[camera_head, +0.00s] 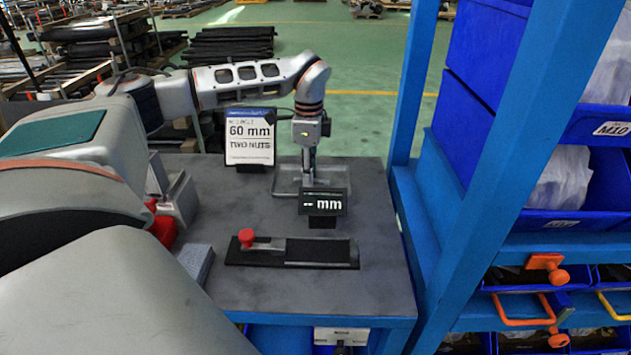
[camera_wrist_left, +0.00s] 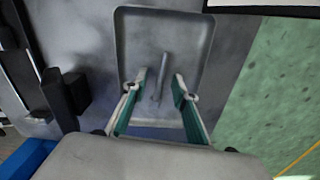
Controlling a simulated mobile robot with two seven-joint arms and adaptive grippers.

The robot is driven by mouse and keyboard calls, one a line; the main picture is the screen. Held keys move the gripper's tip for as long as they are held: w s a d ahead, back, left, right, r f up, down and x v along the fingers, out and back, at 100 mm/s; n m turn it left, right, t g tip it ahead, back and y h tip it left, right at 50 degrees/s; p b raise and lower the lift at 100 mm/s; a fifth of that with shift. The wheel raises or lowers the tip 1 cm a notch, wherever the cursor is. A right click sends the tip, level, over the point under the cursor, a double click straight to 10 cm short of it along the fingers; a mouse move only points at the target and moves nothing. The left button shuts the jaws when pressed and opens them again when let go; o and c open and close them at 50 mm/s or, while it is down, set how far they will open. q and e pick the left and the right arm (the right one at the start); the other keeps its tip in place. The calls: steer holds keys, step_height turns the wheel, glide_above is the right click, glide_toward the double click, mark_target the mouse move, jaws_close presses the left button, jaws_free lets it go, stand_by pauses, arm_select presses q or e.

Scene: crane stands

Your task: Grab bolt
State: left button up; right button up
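A grey bolt (camera_wrist_left: 162,77) lies in a shallow grey tray (camera_wrist_left: 205,50) in the left wrist view. The tray also shows on the table in the head view (camera_head: 284,184), behind the small display. My left gripper (camera_wrist_left: 161,84) points down over the tray, its two teal-lined fingers apart with the bolt between them in the picture. I cannot tell whether either finger touches it. In the head view the left gripper (camera_head: 309,178) is partly hidden by the display, and I cannot make out the bolt. My right gripper is not in view.
A small display (camera_head: 323,202) reading "-- mm" stands in front of the tray. A sign (camera_head: 249,137) reads "60 mm, two nuts". A black measuring fixture with a red knob (camera_head: 246,237) lies nearer on the table (camera_head: 380,285). A blue rack (camera_head: 440,240) with bins borders the right.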

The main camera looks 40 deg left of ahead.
arm_select(q)
jaws_close()
steer(key=shift+r, duration=0.15)
